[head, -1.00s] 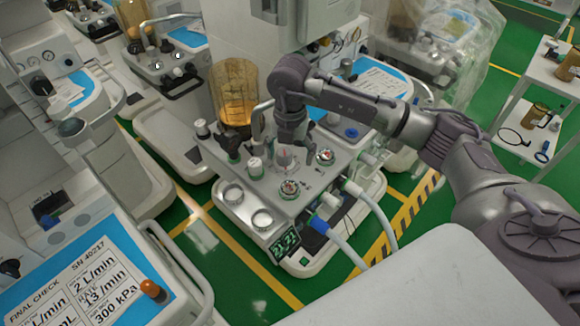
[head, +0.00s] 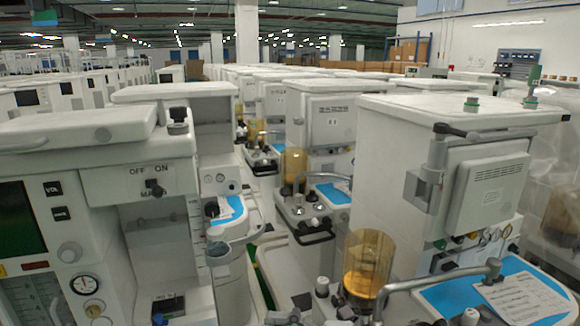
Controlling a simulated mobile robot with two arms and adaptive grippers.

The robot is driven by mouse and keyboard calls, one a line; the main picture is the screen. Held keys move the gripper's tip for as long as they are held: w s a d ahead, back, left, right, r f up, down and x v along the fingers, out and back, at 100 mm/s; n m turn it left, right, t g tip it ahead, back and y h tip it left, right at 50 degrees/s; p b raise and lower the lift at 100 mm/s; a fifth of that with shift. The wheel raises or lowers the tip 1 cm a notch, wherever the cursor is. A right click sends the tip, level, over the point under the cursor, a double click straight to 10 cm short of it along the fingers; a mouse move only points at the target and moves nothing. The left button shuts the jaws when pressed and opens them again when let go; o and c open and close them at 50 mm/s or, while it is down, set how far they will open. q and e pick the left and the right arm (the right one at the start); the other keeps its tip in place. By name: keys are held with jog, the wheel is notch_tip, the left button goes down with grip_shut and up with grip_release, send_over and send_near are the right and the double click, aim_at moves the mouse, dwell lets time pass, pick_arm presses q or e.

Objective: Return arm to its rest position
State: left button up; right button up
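Neither of my grippers nor arms can be made out in the head view, so where the right arm stands is hidden. The nearest anaesthesia cart (head: 395,170) on the right is a tall white cabinet. An amber canister (head: 368,262) stands in front of it, and a grey curved rail (head: 440,277) runs beside the canister.
Another cart (head: 100,190) with an ON/OFF switch and gauges stands close on the left. A printed sheet (head: 520,298) lies on a blue surface at the lower right. Rows of carts fill the hall behind, with a narrow gap between the near rows.

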jog(key=w+d+r+m+t+h, duration=0.2)
jog(key=d+r+m+t, duration=0.15)
jog(key=m+t, duration=0.45)
jog(key=w+d+r+m+t+h, duration=0.1)
jog(key=w+d+r+m+t, duration=0.25)
jog(key=m+t, duration=0.4)
jog(key=s+d+f+m+g+h, duration=0.2)
jog(key=d+f+m+h, duration=1)
jog(key=d+f+h, duration=0.2)
jog(key=s+d+f+g, duration=0.1)
jog(key=s+f+g, duration=0.6)
jog(key=s, duration=0.4)
jog(key=s+d+f+g, duration=0.1)
jog(key=s+f+g, duration=0.4)
jog(key=s+f, duration=0.5)
jog(key=s+f+g, duration=0.2)
jog(key=s+f, duration=0.1)
jog(key=f, duration=2.4)
jog(key=s+d+f, duration=0.2)
jog(key=s+f, duration=1.2)
jog(key=s, duration=0.2)
jog(key=shift+d+f+g, duration=0.15)
jog(key=shift+d+g, duration=0.1)
jog(key=shift+g, duration=0.2)
